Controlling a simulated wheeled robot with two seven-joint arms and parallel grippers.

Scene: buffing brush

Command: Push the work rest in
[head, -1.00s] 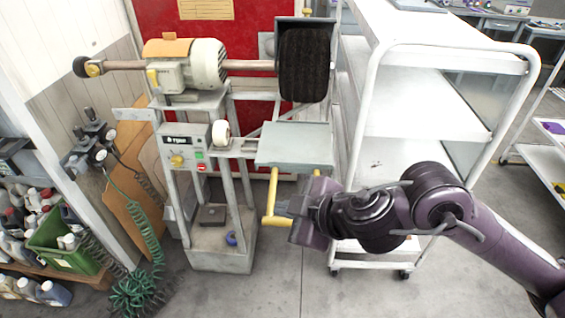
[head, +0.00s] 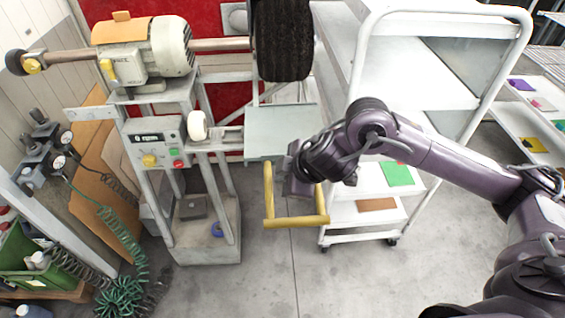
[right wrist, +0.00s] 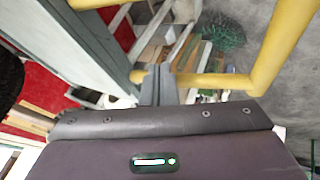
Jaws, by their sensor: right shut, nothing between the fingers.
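The work rest is a flat grey plate (head: 278,133) below the dark brush wheel (head: 283,40), with a yellow U-shaped handle (head: 295,222) extending from it toward me. My right gripper (head: 289,187) is beside the plate's front right edge, over the space between the handle's side bars. Its fingertips are hard to make out in the head view. In the right wrist view, the closed fingers (right wrist: 158,84) are empty and overlap a yellow bar (right wrist: 215,82); I cannot tell whether they touch it. The plate's edge (right wrist: 75,45) runs along the left there. My left gripper is out of view.
The buffing machine's motor (head: 150,55) and control box (head: 158,143) stand left of the rest. A white shelf cart (head: 420,75) stands close on the right, behind my right arm. Green coiled hoses (head: 122,285) lie at lower left. The floor in front is open.

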